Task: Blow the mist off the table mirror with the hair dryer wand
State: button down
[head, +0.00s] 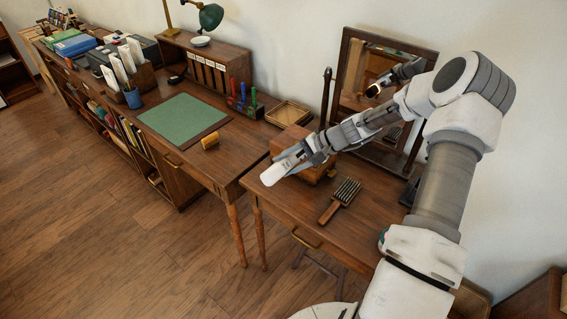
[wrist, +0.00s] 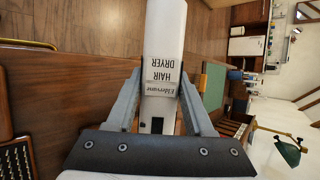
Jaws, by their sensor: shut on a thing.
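The hair dryer wand (head: 281,172) is white, and its "HAIR DRYER" lettering shows in the wrist view (wrist: 165,35). My gripper (head: 312,156) is shut on it, with a finger on each side in the wrist view (wrist: 163,92). The wand is held above the vanity's left part, its white end pointing left and toward the front, away from the mirror. The table mirror (head: 345,72) stands upright in a dark wooden frame at the back of the vanity. My arm covers part of its glass and reflects in it; I cannot tell how much mist is on it.
A wooden box (head: 283,140) stands just below and behind my gripper. A brush (head: 341,196) lies on the vanity's front (head: 370,222).

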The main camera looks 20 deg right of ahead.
aim_at(275, 173)
jog(key=shift+s+d+r+p, duration=0.25)
jog(key=shift+s+r+p, duration=0.15)
jog(key=shift+r, duration=0.2)
jog(key=shift+s+d+r+p, duration=0.25)
jog(key=shift+s+d+r, duration=0.1)
jog(key=shift+r, duration=0.2)
jog(key=shift+s+d+r+p, duration=0.2)
jog(key=shift+s+r+p, duration=0.2)
jog(key=shift+r, duration=0.2)
jog(key=shift+a, duration=0.1)
jog(key=shift+s+a+r+b, duration=0.1)
jog(key=shift+s+a, duration=0.35)
jog(key=shift+a, duration=0.2)
jog(key=shift+s+a+f+b, duration=0.1)
jog(key=shift+s+a, duration=0.35)
jog(key=shift+a, duration=0.25)
jog(key=shift+s+a+r+b, duration=0.1)
jog(key=shift+s+a, duration=0.35)
jog(key=shift+a, duration=0.2)
